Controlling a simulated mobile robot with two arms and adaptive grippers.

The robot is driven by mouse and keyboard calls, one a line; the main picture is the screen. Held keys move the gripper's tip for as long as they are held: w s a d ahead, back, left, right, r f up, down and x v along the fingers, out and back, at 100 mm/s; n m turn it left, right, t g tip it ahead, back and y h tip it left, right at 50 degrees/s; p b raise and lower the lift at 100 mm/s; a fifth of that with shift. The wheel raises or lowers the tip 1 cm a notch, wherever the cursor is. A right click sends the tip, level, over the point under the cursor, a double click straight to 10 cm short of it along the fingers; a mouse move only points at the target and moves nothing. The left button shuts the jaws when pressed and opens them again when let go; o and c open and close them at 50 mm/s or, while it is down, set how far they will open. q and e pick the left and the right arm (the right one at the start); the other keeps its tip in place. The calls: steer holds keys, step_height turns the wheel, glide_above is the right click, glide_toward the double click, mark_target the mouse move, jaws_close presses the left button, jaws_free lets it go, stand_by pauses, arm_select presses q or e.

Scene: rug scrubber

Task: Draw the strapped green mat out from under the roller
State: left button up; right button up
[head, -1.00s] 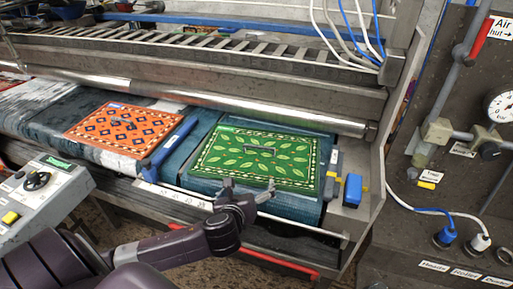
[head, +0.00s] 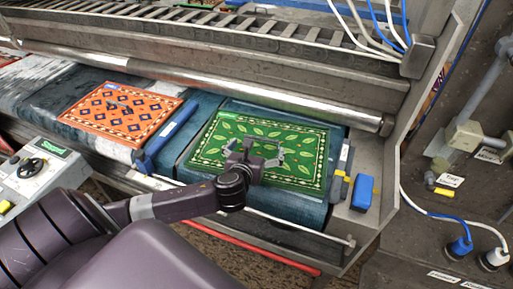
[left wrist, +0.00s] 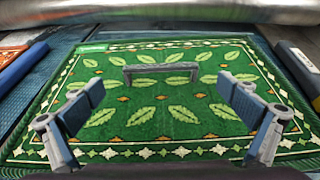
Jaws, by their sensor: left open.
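The green mat (head: 302,152), with a leaf pattern and a white-and-orange border, lies flat on the dark teal bed in front of the metal roller (head: 230,88). In the left wrist view the mat (left wrist: 165,112) fills the middle, with the roller (left wrist: 160,11) across the top. A grey strap handle (left wrist: 161,69) stands on the mat, towards its far half. My left gripper (head: 258,150) is open over the near part of the mat. In the left wrist view its fingers (left wrist: 170,108) are spread wide, with the strap beyond them and nothing between them. My right gripper is not in view.
An orange mat (head: 125,112) lies to the left, with a blue bar (head: 170,130) between the mats. A blue block (head: 362,192) sits at the right edge of the bed. A control box (head: 40,175) stands at the left front, and hoses (head: 440,208) hang at the right.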

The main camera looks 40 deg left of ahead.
mark_target(261, 140)
arm_select(q)
steer(key=x, duration=0.5)
steer(key=shift+w+a+f, duration=0.15)
steer(key=shift+w+f, duration=0.05)
steer(key=shift+w, duration=0.25)
steer(key=c, duration=1.5)
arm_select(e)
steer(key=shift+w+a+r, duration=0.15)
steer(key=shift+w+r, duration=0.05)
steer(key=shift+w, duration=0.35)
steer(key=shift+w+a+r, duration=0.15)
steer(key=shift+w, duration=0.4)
